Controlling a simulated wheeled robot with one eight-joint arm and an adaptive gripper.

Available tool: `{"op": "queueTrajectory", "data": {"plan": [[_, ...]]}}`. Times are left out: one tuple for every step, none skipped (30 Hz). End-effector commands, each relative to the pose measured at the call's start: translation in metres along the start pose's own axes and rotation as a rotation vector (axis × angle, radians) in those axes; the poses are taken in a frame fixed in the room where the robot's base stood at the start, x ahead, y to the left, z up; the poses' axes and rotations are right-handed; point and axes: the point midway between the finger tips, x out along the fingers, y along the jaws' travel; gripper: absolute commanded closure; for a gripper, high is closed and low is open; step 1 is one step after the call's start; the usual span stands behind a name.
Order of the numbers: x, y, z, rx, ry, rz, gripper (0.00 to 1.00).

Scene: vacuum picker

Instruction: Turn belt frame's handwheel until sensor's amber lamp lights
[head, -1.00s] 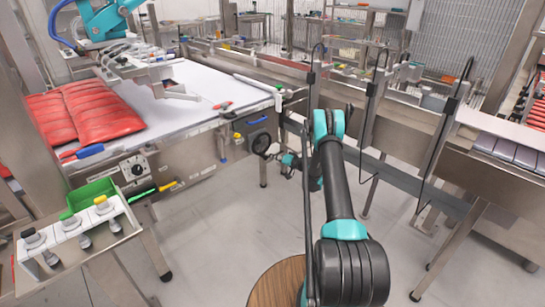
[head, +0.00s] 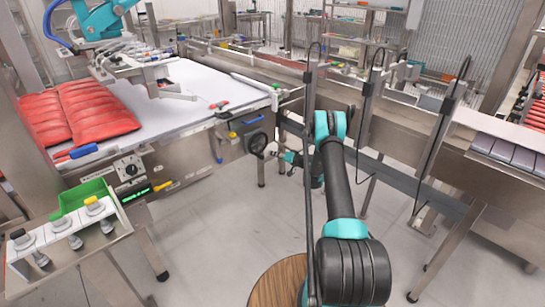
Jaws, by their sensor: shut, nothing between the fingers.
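The belt frame (head: 200,150) runs from the left to the middle, with a white belt (head: 180,90) on top. Its handwheel (head: 258,143) is a small dark ring on the near side of the frame, below the belt's right end. My gripper (head: 273,154) is small and dark at the end of my arm, right beside the wheel's right side. I cannot tell whether it touches the wheel. It looks shut and empty. A bracket with a small device (head: 275,98) stands at the belt's right end; I cannot tell whether it is the sensor. I make out no lit amber lamp.
Red bags (head: 90,107) lie on the belt's left part under a teal picker arm (head: 105,20). A stand with valves (head: 65,238) and a green bin (head: 85,195) are at the near left. Another conveyor (head: 430,140) runs behind on the right. The floor (head: 210,230) is clear.

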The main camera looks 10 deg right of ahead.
Motion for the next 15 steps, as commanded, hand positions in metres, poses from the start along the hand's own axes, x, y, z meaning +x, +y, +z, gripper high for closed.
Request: {"op": "queueTrajectory", "data": {"plan": [[-0.009,0.002,0.0,0.001,0.001,0.001,1.0],[-0.015,0.004,0.0,0.001,0.002,0.002,1.0],[-0.023,0.005,0.001,0.001,0.002,0.002,1.0],[-0.028,0.006,0.001,0.001,0.002,0.002,1.0],[-0.034,0.007,0.002,0.001,0.002,0.002,1.0],[-0.041,0.008,0.002,0.001,0.002,0.002,1.0],[-0.047,0.009,0.002,0.001,0.003,0.003,1.0],[-0.053,0.01,0.003,0.0,0.002,0.002,1.0],[-0.06,0.011,0.004,0.0,0.002,0.002,1.0],[-0.065,0.012,0.004,0.0,0.002,0.002,1.0],[-0.07,0.013,0.004,0.0,0.002,0.002,1.0],[-0.076,0.014,0.005,0.0,0.002,0.002,1.0],[-0.08,0.015,0.005,0.0,0.001,0.002,1.0],[-0.084,0.015,0.006,0.0,0.001,0.002,1.0],[-0.088,0.016,0.006,0.0,0.001,0.002,1.0]]}}
